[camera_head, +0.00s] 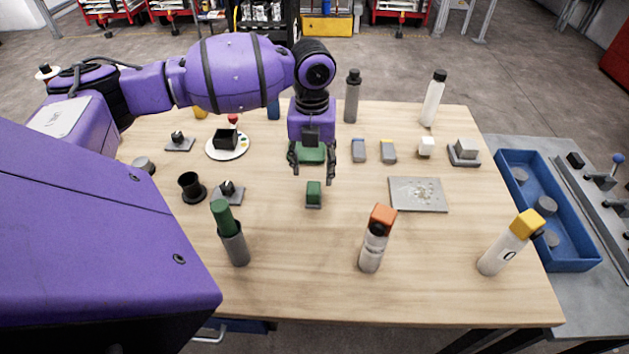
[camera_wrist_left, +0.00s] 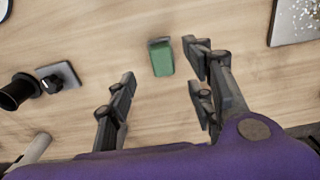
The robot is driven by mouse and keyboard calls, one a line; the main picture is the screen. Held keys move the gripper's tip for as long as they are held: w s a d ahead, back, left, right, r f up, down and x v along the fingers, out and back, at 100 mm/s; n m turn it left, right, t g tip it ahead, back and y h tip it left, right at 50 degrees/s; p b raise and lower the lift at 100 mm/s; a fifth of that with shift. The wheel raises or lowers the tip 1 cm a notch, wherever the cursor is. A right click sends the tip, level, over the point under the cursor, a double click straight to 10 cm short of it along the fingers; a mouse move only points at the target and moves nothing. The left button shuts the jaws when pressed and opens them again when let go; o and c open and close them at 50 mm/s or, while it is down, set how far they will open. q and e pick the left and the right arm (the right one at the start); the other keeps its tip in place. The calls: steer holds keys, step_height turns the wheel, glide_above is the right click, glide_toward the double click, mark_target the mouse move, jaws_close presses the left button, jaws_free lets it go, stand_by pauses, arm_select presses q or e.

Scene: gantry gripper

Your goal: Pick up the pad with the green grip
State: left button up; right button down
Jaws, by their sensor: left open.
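A small pad with a green grip (camera_head: 313,190) stands on the wooden table near its middle, with a grey base at its foot. It also shows in the left wrist view (camera_wrist_left: 161,60), beyond and between my fingers. My left gripper (camera_head: 313,174) is open and empty. It points down above the table, just behind the pad in the head view, apart from it. A larger green object (camera_head: 311,152) lies behind the gripper, partly hidden by it. My right gripper is not in view.
A grey speckled plate (camera_head: 418,195) lies right of the pad. A black cup (camera_head: 191,187) and a small knobbed pad (camera_head: 228,193) are at left. Several bottles stand around, including an orange-capped one (camera_head: 376,240) in front. A blue tray (camera_head: 525,235) is beyond the right edge.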

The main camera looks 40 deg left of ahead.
mark_target(314, 187)
arm_select(q)
steer(key=shift+s+d+f, duration=0.15)
steer(key=shift+f, duration=0.45)
steer(key=shift+s+d+f, duration=0.1)
steer(key=shift+s+f, duration=0.05)
steer(key=shift+f, duration=0.45)
step_height(314, 187, down, 5)
steer(key=shift+w, duration=0.15)
jaws_close()
steer(key=shift+r, duration=0.1)
